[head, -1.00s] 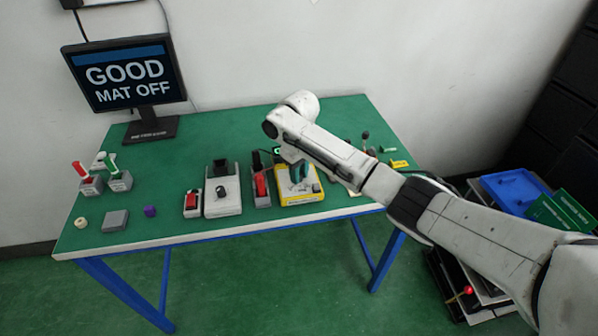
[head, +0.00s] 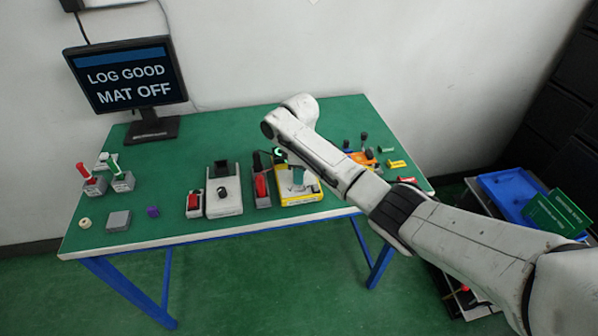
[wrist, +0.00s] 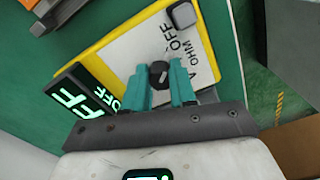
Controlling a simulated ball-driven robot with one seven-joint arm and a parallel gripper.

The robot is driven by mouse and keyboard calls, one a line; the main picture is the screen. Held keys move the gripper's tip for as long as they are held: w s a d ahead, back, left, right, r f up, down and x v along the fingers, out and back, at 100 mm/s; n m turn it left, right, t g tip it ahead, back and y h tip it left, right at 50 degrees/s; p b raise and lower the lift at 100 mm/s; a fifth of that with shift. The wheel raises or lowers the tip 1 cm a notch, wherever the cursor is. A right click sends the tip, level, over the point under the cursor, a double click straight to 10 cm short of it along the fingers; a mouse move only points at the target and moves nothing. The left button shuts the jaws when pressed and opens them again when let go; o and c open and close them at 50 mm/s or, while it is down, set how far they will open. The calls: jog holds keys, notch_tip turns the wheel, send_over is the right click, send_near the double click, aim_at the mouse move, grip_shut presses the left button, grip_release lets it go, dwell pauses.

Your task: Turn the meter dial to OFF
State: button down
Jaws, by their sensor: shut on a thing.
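The meter (head: 312,197) is a yellow-edged box with a white face on the green table, below my arm's end. In the wrist view, its face (wrist: 130,50) carries OFF, V and OHM lettering. Its small dark dial (wrist: 158,72) has a light mark; I cannot tell which label it points to. My gripper (wrist: 160,82) has its teal fingers closed on either side of the dial. In the head view, my gripper (head: 298,175) is over the meter and partly hidden by my wrist. A dark display (wrist: 82,103) beside the face shows large green letters, partly cut off.
A grey-white box with a black knob (head: 222,192) and a red-handled switch (head: 262,188) stand left of the meter. A grey button (wrist: 183,15) is on the meter's corner. Coloured parts (head: 397,164) lie to the right.

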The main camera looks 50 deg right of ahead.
jog(key=shift+n, duration=0.5)
jog(key=c, duration=0.9)
grip_release()
jog(key=shift+r, duration=0.1)
notch_tip(320, 180, up, 11)
jog(key=shift+f+b, duration=0.2)
jog(key=shift+b, duration=0.3)
